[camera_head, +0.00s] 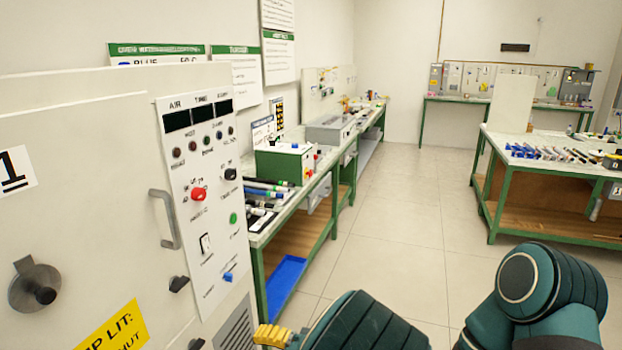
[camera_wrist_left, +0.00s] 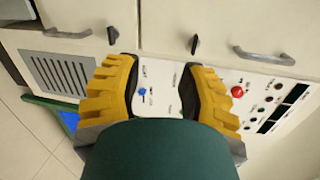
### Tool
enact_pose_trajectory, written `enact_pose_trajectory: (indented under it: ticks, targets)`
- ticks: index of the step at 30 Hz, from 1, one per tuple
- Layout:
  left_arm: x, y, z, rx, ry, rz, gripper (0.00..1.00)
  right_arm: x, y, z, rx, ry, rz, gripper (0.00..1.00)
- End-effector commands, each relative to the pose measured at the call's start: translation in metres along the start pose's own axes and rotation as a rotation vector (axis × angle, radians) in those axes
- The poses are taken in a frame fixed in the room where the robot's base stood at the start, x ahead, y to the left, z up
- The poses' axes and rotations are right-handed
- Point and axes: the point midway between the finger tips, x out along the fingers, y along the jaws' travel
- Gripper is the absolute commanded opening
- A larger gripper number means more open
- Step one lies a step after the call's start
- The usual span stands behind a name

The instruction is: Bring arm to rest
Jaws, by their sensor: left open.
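My left gripper (camera_head: 272,336) shows only in part at the bottom edge of the head view, a yellow finger in front of the lower part of the white machine cabinet (camera_head: 85,180). In the left wrist view, the left gripper (camera_wrist_left: 160,72) has its two yellow fingers spread wide with nothing between them. The control panel (camera_wrist_left: 163,75) is seen through the gap, with a blue switch (camera_wrist_left: 142,92) in it. Teal links of my arm fill the bottom of the head view. My right gripper is not in view.
The cabinet has a grey handle (camera_head: 165,219), a red knob (camera_head: 198,194) and a vent grille (camera_wrist_left: 62,76). A green-framed bench (camera_head: 262,236) with rods and a blue bin (camera_head: 286,286) stands beyond it. Another bench (camera_head: 497,160) is at right. Open floor (camera_head: 405,215) lies between.

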Motion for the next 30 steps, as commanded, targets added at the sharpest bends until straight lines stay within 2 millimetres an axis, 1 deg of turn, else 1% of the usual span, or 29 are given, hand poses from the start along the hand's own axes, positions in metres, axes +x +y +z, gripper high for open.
enact_pose_trajectory:
  ticks: [1,2,3,5,6,8,9,11,12,15,18,22,24,27,30]
  targets:
    - [0.015,0.019,0.009,0.043,-0.033,0.083,0.4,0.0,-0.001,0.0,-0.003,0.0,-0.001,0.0]
    - [0.022,0.031,0.015,0.068,-0.048,0.133,0.4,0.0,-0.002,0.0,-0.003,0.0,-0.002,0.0]
    - [0.029,0.048,0.023,0.104,-0.068,0.207,0.4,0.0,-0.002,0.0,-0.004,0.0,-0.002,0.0]
    - [0.04,0.076,0.038,0.152,-0.1,0.335,0.4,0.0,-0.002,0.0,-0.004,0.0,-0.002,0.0]
    - [0.045,0.096,0.049,0.184,-0.122,0.43,0.4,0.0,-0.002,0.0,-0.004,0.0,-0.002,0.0]
    - [0.049,0.128,0.07,0.223,-0.155,0.599,0.4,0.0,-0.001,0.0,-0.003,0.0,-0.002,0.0]
    - [0.048,0.15,0.085,0.24,-0.174,0.721,0.4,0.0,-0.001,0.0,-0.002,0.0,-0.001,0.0]
    - [0.042,0.177,0.104,0.245,-0.193,0.902,0.4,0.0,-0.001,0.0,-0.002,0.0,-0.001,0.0]
    - [0.035,0.193,0.115,0.235,-0.2,1.017,0.4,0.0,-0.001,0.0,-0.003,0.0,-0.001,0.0]
    - [0.014,0.22,0.134,0.163,-0.2,1.28,0.4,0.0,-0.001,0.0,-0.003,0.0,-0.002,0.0]
    - [-0.006,0.233,0.142,0.032,-0.179,1.493,0.4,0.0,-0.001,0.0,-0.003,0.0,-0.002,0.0]
    - [-0.019,0.232,0.141,-0.195,-0.132,1.667,0.4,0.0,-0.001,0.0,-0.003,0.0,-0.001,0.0]
    - [-0.019,0.227,0.138,-0.315,-0.108,1.708,0.4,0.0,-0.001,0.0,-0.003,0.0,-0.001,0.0]
    - [-0.014,0.22,0.135,-0.45,-0.079,1.724,0.4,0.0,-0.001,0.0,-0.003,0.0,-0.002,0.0]
    - [-0.008,0.214,0.133,-0.532,-0.059,1.718,0.4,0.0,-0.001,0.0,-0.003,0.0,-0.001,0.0]
